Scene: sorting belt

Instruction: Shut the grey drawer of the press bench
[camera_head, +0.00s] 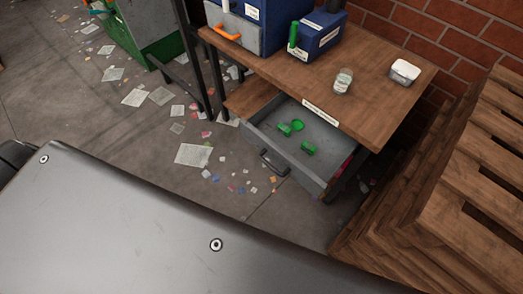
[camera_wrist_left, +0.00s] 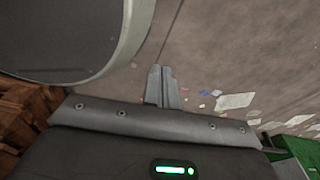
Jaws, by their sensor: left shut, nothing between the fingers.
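The grey drawer (camera_head: 258,137) of the wooden press bench (camera_head: 374,113) stands pulled out in the head view, below the bench top. Its front panel carries a dark handle (camera_head: 273,163). Several small green pieces (camera_head: 308,148) lie inside it. My left gripper (camera_wrist_left: 163,72) shows in the left wrist view with its two fingers together, empty, above the bare floor. The drawer cannot be made out in that view, and neither gripper shows in the head view.
A blue press box (camera_head: 318,33), a glass jar (camera_head: 343,81) and a white tub (camera_head: 404,71) stand on the bench. Wooden slatted pallets (camera_head: 440,200) stand close to the right of the drawer. Paper scraps (camera_head: 194,155) litter the open floor to its left.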

